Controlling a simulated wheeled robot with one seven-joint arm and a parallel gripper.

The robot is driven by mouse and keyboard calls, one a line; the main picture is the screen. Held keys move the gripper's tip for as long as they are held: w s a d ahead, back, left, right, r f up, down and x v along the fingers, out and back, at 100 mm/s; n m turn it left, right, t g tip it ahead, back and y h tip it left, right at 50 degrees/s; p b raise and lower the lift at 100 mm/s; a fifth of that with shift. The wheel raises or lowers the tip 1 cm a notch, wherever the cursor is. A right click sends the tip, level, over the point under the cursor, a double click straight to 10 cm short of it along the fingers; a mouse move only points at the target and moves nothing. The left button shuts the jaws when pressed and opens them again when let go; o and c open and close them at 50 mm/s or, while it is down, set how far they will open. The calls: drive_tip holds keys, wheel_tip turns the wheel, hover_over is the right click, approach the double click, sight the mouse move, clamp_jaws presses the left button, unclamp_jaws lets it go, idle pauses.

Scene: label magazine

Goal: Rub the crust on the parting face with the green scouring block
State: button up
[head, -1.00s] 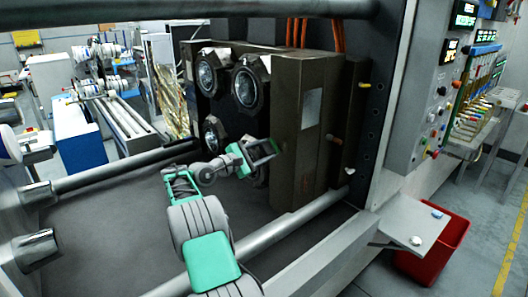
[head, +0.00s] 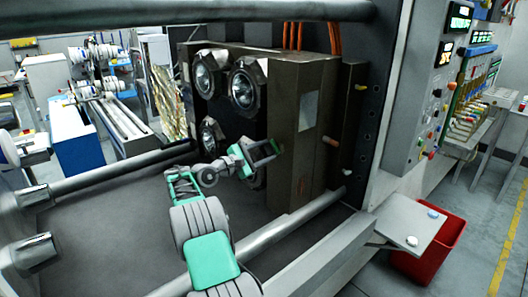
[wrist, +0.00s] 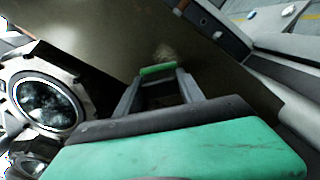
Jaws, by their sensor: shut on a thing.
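The green scouring block (wrist: 158,70) is a small bar pinched between the fingertips of my gripper (wrist: 160,80) in the wrist view. The brown parting face (wrist: 105,50) lies just beyond the block. A pale, rough patch of crust (wrist: 165,52) shows on it right behind the block's top edge. The block is very close to the crust; I cannot tell whether they touch. In the head view my gripper (head: 267,150) reaches the mould block (head: 300,140) at the lower part of its brown front edge; the crust is not clear there.
Round cavities with dark metal rims (head: 243,88) sit left of my gripper. Steel tie bars (head: 300,218) run below and above the mould. A small grey shelf (head: 405,222) and a red bin (head: 440,255) are at the right.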

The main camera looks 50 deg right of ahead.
drive_tip(key=shift+d, duration=0.2)
drive_tip(key=shift+s+a+p, duration=0.25)
drive_tip(key=shift+s+a, duration=0.05)
drive_tip(key=shift+s, duration=0.75)
drive_tip(key=shift+s+a+p, duration=0.2)
drive_tip(key=shift+s+a, duration=0.05)
drive_tip(key=shift+s, duration=0.75)
drive_tip(key=shift+d+r+p, duration=0.1)
drive_tip(key=shift+p, duration=0.2)
drive_tip(key=shift+w, duration=0.1)
drive_tip(key=shift+w+d+p, duration=0.25)
drive_tip(key=shift+w+p, duration=0.2)
drive_tip(key=shift+w, duration=0.5)
drive_tip(key=shift+w+d+p, duration=0.25)
drive_tip(key=shift+w+p, duration=0.15)
drive_tip(key=shift+w, duration=0.5)
drive_tip(key=shift+r, duration=0.1)
drive_tip(key=p+v, duration=0.1)
drive_tip(key=v, duration=0.5)
drive_tip(key=shift+d, duration=0.1)
drive_tip(key=shift+f, duration=0.25)
